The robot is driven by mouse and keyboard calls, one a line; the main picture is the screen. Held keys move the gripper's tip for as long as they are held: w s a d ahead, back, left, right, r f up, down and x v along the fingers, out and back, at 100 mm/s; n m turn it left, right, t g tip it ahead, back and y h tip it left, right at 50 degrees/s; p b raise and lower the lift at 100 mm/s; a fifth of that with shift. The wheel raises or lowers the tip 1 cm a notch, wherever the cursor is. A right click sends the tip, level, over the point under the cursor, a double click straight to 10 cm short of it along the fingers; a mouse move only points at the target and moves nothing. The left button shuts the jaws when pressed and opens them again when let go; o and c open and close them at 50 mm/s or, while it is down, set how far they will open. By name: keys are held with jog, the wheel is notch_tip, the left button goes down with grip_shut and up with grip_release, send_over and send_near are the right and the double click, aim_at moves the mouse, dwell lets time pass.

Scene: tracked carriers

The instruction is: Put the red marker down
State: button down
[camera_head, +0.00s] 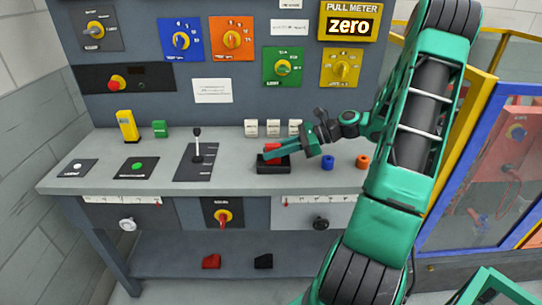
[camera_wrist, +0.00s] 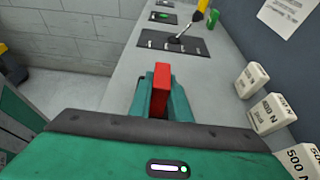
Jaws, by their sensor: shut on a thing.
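The red marker (camera_head: 272,148) is a small red block. My gripper (camera_head: 276,153) is shut on it. In the wrist view the red marker (camera_wrist: 161,85) stands upright between the two green fingers (camera_wrist: 161,100). In the head view it shows right at a low black block or holder (camera_head: 272,167) on the grey bench. Fingers hide the marker's lower part, so I cannot tell if it touches the black block.
On the grey bench (camera_head: 100,180), blue (camera_head: 327,162) and orange (camera_head: 362,161) pieces lie to the right. White weight blocks (camera_head: 251,128) stand behind. A lever panel (camera_head: 197,161) is to the left. Red (camera_head: 211,261) and black (camera_head: 263,261) pieces lie on the lower shelf.

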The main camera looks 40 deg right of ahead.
jog(key=shift+f, duration=0.7)
jog(key=c, duration=1.9)
grip_release()
jog(key=shift+f, duration=0.1)
